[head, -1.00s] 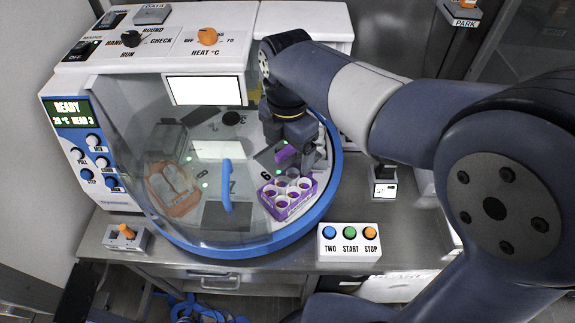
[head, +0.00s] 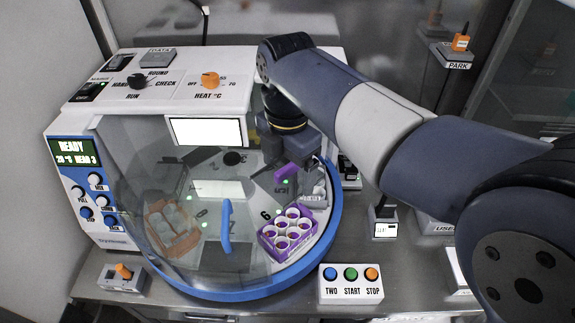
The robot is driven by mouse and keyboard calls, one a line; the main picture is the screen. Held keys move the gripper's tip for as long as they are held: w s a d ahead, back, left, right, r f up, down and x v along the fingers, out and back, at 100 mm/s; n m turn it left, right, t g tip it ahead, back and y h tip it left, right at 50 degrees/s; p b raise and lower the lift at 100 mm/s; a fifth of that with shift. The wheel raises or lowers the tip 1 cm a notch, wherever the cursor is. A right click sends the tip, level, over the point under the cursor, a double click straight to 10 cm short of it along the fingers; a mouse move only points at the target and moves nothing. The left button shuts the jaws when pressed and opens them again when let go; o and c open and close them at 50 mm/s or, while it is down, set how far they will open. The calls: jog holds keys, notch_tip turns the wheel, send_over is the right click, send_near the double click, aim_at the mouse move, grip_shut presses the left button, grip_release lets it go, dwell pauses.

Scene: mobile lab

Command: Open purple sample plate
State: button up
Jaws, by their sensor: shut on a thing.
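The purple sample plate (head: 287,234), a purple rack with several white-rimmed round wells, sits at the right of the round blue-rimmed machine bowl (head: 338,215). Its wells show uncovered from above. My gripper (head: 288,166) hangs above and behind the plate, inside the bowl. It is shut on a small purple piece (head: 287,174), which looks like the plate's lid or its edge. The piece is apart from the plate in the picture. The fingertips are small and partly hidden.
A clear curved cover with a blue handle (head: 226,226) spans the bowl's left and front. An orange-brown rack (head: 172,229) sits at the bowl's left. A button box (head: 350,284) stands at front right, and a small switch box (head: 122,279) at front left.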

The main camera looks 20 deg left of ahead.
aim_at(288, 167)
jog(key=shift+r+p, duration=1.8)
jog(key=shift+r, duration=0.05)
jog(key=shift+f, duration=0.1)
